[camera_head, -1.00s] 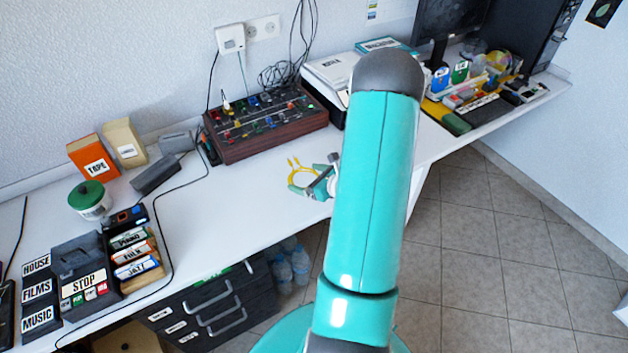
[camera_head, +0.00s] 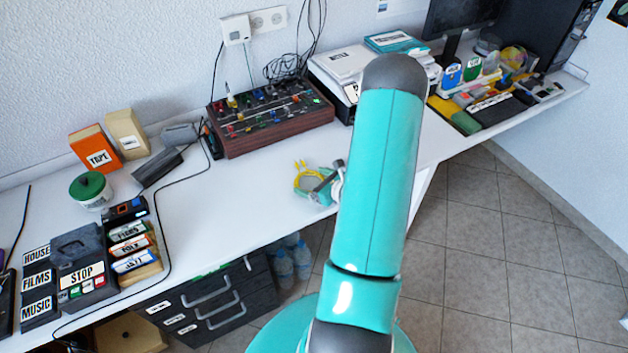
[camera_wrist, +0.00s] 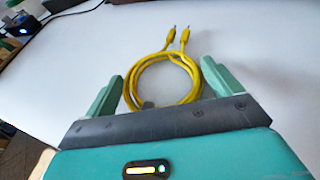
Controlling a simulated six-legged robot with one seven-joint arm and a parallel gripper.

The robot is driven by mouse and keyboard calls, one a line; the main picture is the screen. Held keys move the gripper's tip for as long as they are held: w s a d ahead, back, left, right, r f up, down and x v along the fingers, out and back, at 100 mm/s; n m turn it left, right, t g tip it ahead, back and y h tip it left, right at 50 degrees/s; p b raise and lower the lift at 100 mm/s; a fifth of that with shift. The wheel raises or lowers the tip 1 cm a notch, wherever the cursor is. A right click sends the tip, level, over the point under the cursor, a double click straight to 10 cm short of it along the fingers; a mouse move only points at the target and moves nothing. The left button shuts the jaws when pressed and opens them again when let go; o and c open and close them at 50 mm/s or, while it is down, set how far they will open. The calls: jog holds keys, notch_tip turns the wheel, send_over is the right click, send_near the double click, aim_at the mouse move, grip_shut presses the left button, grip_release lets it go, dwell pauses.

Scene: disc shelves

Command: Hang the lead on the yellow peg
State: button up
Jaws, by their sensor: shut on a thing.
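The lead is a yellow cable wound in a coil (camera_wrist: 165,57), with two plug ends sticking up from it in the wrist view. In the head view the yellow lead (camera_head: 300,178) shows over the white desk, in front of the dark red console. My gripper (camera_wrist: 162,75) has its two teal fingers on either side of the coil and is shut on it. In the head view my gripper (camera_head: 321,190) is partly hidden by my arm. I cannot surely make out a yellow peg; a small pale yellowish upright piece (camera_head: 231,98) shows at the console's back left.
The console (camera_head: 270,120) with coloured knobs stands near the wall, with loose black cables behind it. Boxes, a green-lidded jar (camera_head: 91,190) and labelled cases fill the desk's left end. A printer (camera_head: 342,68) stands right of the console. The desk front between is clear.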

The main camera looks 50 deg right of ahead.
jog(key=shift+f, duration=0.15)
jog(key=o, duration=0.7)
jog(key=v, duration=1.4)
jog(key=w+a+r+n+g+y, duration=0.4)
jog(key=a+r+n, duration=0.45)
jog(key=a, duration=0.25)
jog(key=w+a+r+n+g+y, duration=0.4)
jog(key=a+r+n, duration=0.3)
jog(key=a+n, duration=0.3)
jog(key=s+a+r+n+h, duration=0.2)
jog(key=a+r+n, duration=0.2)
jog(key=n, duration=0.1)
jog(key=s+a+r+n+h, duration=0.2)
jog(key=a+r+n+h, duration=0.1)
jog(key=a+r+n, duration=0.1)
jog(key=s+a+r+n+h, duration=0.3)
jog(key=a+r+n, duration=0.2)
jog(key=r+n, duration=0.1)
jog(key=shift+s+r+n, duration=0.1)
jog(key=shift+r+n, duration=0.1)
jog(key=shift+n, duration=0.65)
jog(key=shift+r, duration=0.25)
jog(key=shift+c, duration=0.3)
